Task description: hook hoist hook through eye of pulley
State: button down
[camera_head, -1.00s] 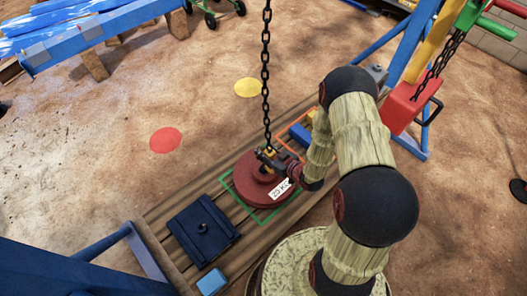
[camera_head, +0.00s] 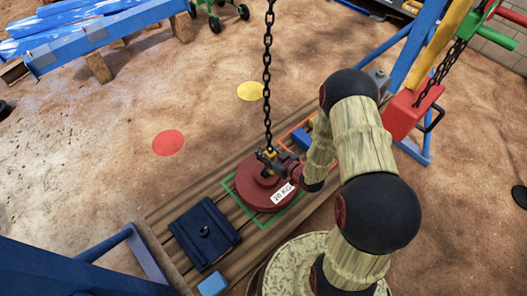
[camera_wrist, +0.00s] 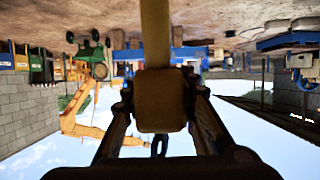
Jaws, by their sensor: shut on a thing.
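The red pulley (camera_head: 254,193) with a "20 KG" label lies flat inside a green outlined square on the wooden planks. The black hoist chain (camera_head: 267,80) hangs down to the yellow hoist hook (camera_head: 266,155) right above the pulley's middle. My gripper (camera_head: 273,158) is shut on the hook's yellow block, which also fills the space between the fingers in the wrist view (camera_wrist: 160,100). A yellow shank runs up from the block in that inverted view. The pulley's eye is hidden around the hook and fingers, so I cannot tell whether the hook passes through it.
A dark blue plate (camera_head: 204,233) with a knob and a light blue block (camera_head: 212,283) lie on the planks at the left. A red hoist box (camera_head: 412,112) hangs by the blue frame (camera_head: 408,50) at the right. Red (camera_head: 168,142) and yellow (camera_head: 250,91) discs mark the open ground.

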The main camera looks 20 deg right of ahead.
jog(key=shift+w+r, duration=0.15)
jog(key=shift+r, duration=0.05)
jog(key=c, duration=2)
grip_release()
jog(key=o, duration=0.6)
jog(key=shift+o, duration=0.4)
jog(key=shift+f, duration=0.1)
jog(key=v, duration=1.2)
